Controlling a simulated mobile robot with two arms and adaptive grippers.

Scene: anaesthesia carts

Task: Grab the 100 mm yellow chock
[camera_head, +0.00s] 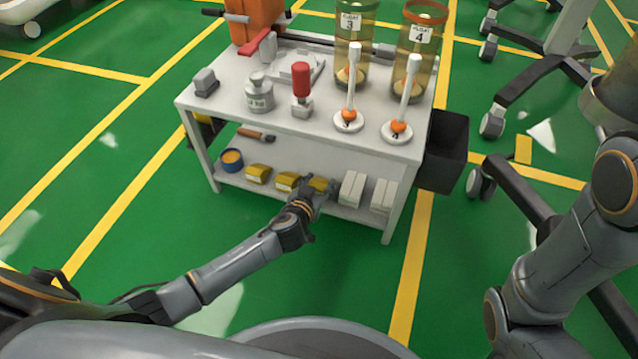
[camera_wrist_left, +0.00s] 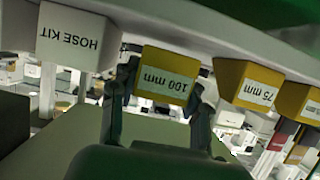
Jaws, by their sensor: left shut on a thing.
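The 100 mm yellow chock (camera_head: 320,184) is at the right end of the row of yellow chocks on the cart's lower shelf. In the left wrist view, which is upside down, the chock (camera_wrist_left: 168,73) shows its white "100 mm" label between the two fingers. My left gripper (camera_head: 314,192) reaches in from the front and is shut on this chock, one finger on each side. In the head view the gripper partly covers it. The chock is at shelf level; I cannot tell whether it is lifted. My right gripper is out of view.
The 75 mm chock (camera_wrist_left: 257,88) and another chock (camera_head: 258,173) sit to the left on the shelf. A white hose kit box (camera_head: 352,188) stands close on the right. The cart's top (camera_head: 225,95) overhangs the shelf. A black bin (camera_head: 444,150) hangs at the cart's right side.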

